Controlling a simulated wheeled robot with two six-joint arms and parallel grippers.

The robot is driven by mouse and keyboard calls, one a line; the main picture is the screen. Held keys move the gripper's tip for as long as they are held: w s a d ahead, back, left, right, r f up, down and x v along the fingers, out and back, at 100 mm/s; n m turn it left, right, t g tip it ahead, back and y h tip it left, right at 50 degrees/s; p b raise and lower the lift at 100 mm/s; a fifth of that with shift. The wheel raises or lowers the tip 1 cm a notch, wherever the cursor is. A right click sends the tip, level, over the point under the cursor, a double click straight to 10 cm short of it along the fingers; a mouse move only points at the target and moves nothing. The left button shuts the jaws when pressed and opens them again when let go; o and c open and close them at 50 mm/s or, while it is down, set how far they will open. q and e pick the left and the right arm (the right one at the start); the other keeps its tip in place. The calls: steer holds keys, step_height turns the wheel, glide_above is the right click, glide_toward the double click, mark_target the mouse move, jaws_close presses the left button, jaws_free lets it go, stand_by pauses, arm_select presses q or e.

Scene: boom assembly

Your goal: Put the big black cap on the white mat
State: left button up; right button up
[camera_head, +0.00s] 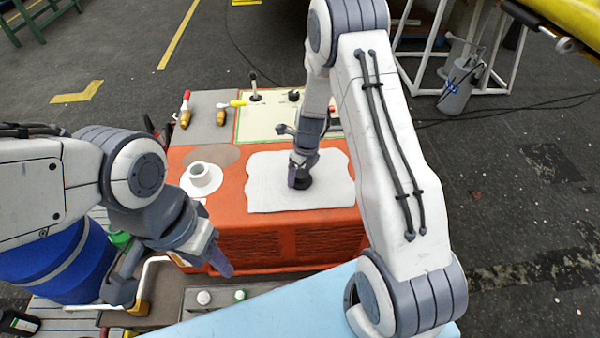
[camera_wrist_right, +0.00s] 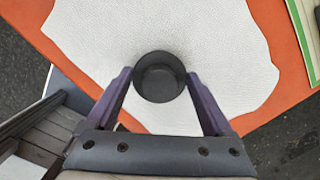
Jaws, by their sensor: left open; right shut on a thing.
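The big black cap (camera_wrist_right: 159,78) is between the fingers of my right gripper (camera_wrist_right: 160,88), which is shut on it. In the head view the cap (camera_head: 303,183) is at or just above the white mat (camera_head: 328,190); I cannot tell whether it touches. The mat (camera_wrist_right: 95,45) lies on the orange box and fills most of the right wrist view behind the cap. My left gripper (camera_head: 178,282) is open and empty at the lower left, off the mat.
A white cup-like part (camera_head: 200,175) stands on a white patch left of the mat on the orange box (camera_head: 290,240). A blue drum (camera_head: 65,265) stands at left. The mat's right half is clear.

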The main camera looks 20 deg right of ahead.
steer(key=shift+f, duration=0.1)
steer(key=o, duration=1.2)
